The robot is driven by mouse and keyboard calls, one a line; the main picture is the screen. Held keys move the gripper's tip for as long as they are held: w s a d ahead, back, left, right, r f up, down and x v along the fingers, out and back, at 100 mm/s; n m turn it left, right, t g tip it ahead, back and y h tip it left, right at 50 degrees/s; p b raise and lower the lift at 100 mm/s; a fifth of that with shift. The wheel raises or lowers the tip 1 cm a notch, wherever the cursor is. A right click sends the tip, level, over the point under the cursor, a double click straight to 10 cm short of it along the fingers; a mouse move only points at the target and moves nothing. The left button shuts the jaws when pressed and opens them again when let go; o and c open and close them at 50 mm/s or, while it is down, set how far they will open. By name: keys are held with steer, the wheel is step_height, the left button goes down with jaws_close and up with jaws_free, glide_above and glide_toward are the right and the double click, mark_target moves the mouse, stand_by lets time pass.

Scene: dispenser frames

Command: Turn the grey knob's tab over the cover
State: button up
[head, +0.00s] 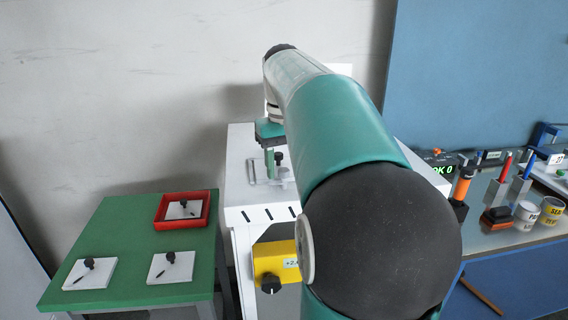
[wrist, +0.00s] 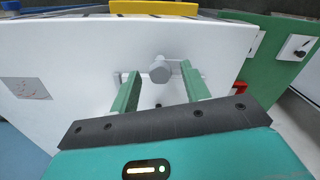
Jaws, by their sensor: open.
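The grey knob (wrist: 159,70) has a faceted head and stands on the white cabinet top (wrist: 85,50). It sits between the two fingers of my gripper (wrist: 159,76), which is open, with a gap on each side. A pale bar shows on both sides of the knob; I cannot tell which part is its tab. In the head view my gripper (head: 270,160) points down over the white cabinet (head: 238,180). A small clear fitting (head: 259,177) lies there by the fingers, perhaps the cover, but too small to tell. My arm hides much of the cabinet top.
A yellow block (head: 267,260) with a black knob is on the cabinet's front. A green table (head: 125,215) at left bears white plates and a red tray (head: 160,222). A bench (head: 480,240) at right holds cups, an orange-topped tool and stands.

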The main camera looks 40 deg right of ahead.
steer(key=shift+c, duration=0.5)
steer(key=c, duration=0.9)
steer(key=shift+m, duration=0.5)
steer(key=m, duration=0.3)
steer(key=shift+m, duration=0.3)
steer(key=m, duration=0.4)
steer(key=shift+m, duration=0.3)
steer(key=m, duration=0.8)
steer(key=shift+m, duration=0.3)
